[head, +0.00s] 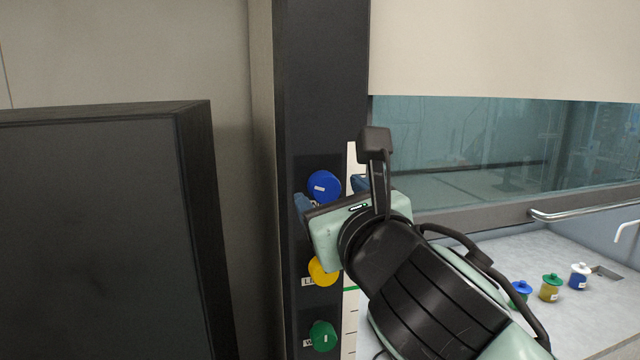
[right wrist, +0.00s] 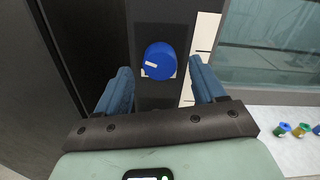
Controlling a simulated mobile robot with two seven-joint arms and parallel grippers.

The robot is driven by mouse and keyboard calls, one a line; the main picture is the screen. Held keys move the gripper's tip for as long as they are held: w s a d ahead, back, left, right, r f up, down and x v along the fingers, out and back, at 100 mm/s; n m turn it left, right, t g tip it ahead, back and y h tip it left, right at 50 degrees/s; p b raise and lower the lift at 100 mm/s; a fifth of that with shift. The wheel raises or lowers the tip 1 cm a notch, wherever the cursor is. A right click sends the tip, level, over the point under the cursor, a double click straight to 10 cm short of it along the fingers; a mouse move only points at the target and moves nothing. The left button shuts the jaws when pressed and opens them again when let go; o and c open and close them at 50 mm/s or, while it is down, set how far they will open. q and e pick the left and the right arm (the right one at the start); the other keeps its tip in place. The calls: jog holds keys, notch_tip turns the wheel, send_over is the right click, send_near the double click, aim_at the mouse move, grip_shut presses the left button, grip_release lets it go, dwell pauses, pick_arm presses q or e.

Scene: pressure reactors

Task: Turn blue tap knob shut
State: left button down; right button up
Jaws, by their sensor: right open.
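The blue tap knob (head: 323,186) is a round blue knob with a small white mark, on the dark vertical post of the fume hood. It also shows in the right wrist view (right wrist: 159,61), ahead of the fingers and centred between them. My right gripper (head: 333,194) is in front of the post at the blue knob. Its blue fingers are spread apart, one on each side of the knob; in the right wrist view (right wrist: 160,85) they show clear gaps to it. The left gripper is not in view.
Below the blue knob are a yellow knob (head: 322,271) and a green knob (head: 322,336) on the same post. A large dark panel (head: 95,230) stands at the left. Small capped bottles (head: 550,287) stand on the worktop at the right, below the glass sash (head: 470,150).

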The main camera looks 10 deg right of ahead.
aim_at(327, 191)
jog(key=shift+w, duration=2)
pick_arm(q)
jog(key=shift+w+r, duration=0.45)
pick_arm(e)
jog(key=c, duration=1.1)
jog(key=shift+o, duration=0.3)
